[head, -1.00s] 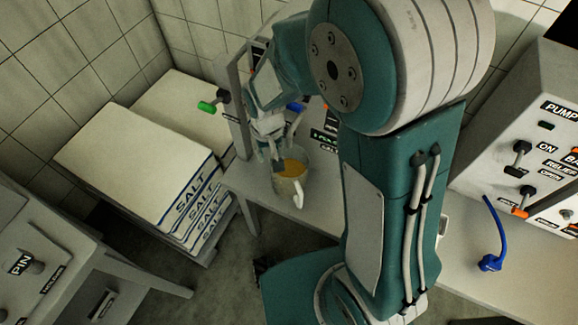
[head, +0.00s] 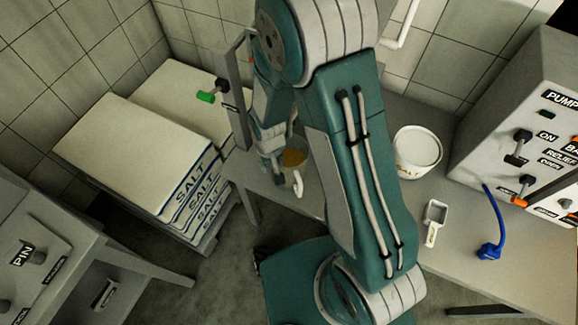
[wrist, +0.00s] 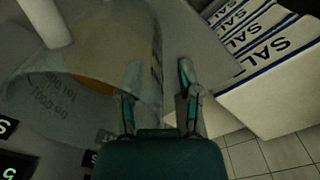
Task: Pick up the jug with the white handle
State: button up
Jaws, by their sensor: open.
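The jug (head: 294,159) is clear grey with orange contents and a white handle (head: 298,184). It stands on the bench, partly hidden by my arm in the head view. In the wrist view the jug (wrist: 60,95) fills the left side, with printed marks on its wall and the handle at the top left. My gripper (wrist: 158,78) is open. Its left finger overlaps the jug's wall; I cannot tell whether it is inside or outside. Its right finger is clear of the jug. In the head view my gripper (head: 274,160) is at the jug's left side.
Stacked salt sacks (head: 150,150) stand left of the bench (head: 450,262). A post with a green-tipped lever (head: 206,97) rises near the jug. A white bucket (head: 416,152), a scoop (head: 435,220) and a pump panel (head: 530,140) are to the right. Black labels lie close to the jug.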

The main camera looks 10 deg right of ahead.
jog(key=shift+d+f, duration=0.1)
grip_shut()
dwell(0.3)
